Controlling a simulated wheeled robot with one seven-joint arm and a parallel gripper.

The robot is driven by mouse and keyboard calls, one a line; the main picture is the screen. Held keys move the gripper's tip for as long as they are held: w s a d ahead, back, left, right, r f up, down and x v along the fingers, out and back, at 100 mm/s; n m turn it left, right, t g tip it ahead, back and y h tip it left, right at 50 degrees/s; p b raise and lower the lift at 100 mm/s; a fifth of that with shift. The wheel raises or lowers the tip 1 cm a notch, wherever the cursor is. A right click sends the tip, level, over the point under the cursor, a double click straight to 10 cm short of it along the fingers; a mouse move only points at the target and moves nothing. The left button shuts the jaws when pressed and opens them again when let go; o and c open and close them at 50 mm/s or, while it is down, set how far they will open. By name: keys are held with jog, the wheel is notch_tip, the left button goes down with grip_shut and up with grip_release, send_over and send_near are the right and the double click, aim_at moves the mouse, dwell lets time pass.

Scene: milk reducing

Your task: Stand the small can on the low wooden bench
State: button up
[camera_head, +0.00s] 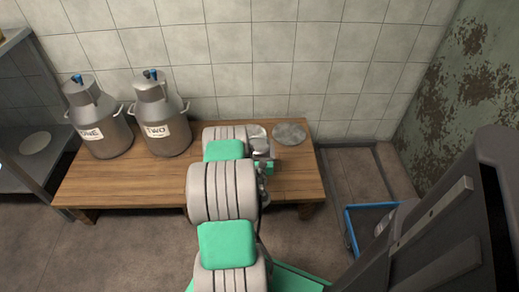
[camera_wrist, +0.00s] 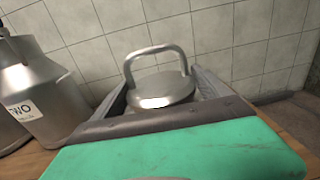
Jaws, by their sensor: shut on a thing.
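The small can (camera_wrist: 165,88) is grey metal with a round lid and an arched handle. In the wrist view it sits upright between the fingers of my gripper (camera_wrist: 165,95), which is shut on it. Its lower body is hidden by the gripper. In the head view my gripper (camera_head: 262,158) is over the right part of the low wooden bench (camera_head: 110,182), and my arm hides most of the can. I cannot tell whether the can's base touches the bench.
Two large milk cans, ONE (camera_head: 99,120) and TWO (camera_head: 160,115), stand on the bench's left half. A flat grey disc (camera_head: 290,138) lies at its right back. A tiled wall is behind. A blue-edged frame (camera_head: 370,222) is on the floor at right; a metal shelf (camera_head: 25,165) is at left.

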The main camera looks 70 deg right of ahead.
jog(key=d+f, duration=0.1)
jog(key=w+d+f, duration=0.2)
jog(key=shift+f+b, duration=0.35)
jog(key=shift+f, duration=0.05)
jog(key=shift+w+d+f+b, duration=0.15)
jog(key=shift+f+b, duration=0.35)
jog(key=shift+f, duration=1.4)
jog(key=o, duration=1.9)
jog(key=shift+f, duration=0.1)
